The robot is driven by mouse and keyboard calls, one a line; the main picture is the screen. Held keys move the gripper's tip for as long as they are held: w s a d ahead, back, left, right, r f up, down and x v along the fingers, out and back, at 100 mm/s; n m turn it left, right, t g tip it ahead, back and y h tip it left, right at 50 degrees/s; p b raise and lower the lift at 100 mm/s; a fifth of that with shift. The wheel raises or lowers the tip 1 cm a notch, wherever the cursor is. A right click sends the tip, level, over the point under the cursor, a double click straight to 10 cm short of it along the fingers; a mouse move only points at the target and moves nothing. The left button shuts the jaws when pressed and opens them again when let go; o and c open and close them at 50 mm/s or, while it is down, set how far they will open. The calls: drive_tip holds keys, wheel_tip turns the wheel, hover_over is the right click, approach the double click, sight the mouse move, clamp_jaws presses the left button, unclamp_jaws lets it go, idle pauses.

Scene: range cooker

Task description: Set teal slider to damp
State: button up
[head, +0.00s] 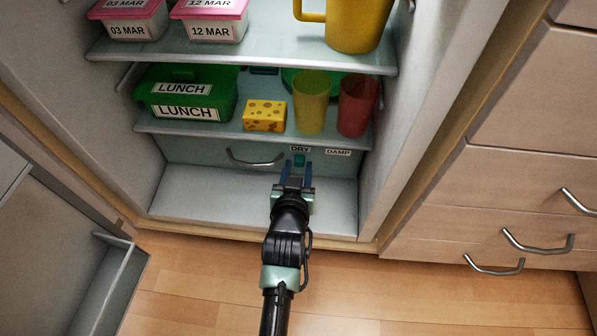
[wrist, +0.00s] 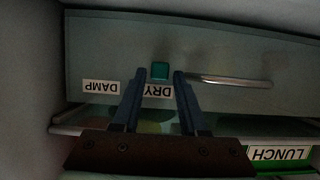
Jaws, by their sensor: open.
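The teal slider (head: 299,160) is a small block on the front of the drawer (head: 205,156) at the bottom of the open fridge. It sits just below the DRY label (head: 300,148); the DAMP label (head: 338,152) is to its right. In the wrist view, which is upside down, the slider (wrist: 160,70) shows between and just beyond my fingertips, near the DRY label (wrist: 158,91), with the DAMP label (wrist: 101,87) to the left. My gripper (head: 297,168) is open and empty, pointing at the slider. I cannot tell whether the fingers touch it.
A curved metal handle (head: 255,161) is left of the slider on the drawer. The shelf above holds a green lunch box (head: 187,93), a cheese block (head: 264,116), a yellow cup (head: 311,103) and a red cup (head: 357,106). The fridge's right wall (head: 412,130) stands close by.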

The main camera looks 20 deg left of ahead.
drive_tip(key=shift+w+a+f, duration=0.15)
drive_tip(key=shift+w, duration=0.35)
clamp_jaws()
idle(1.2)
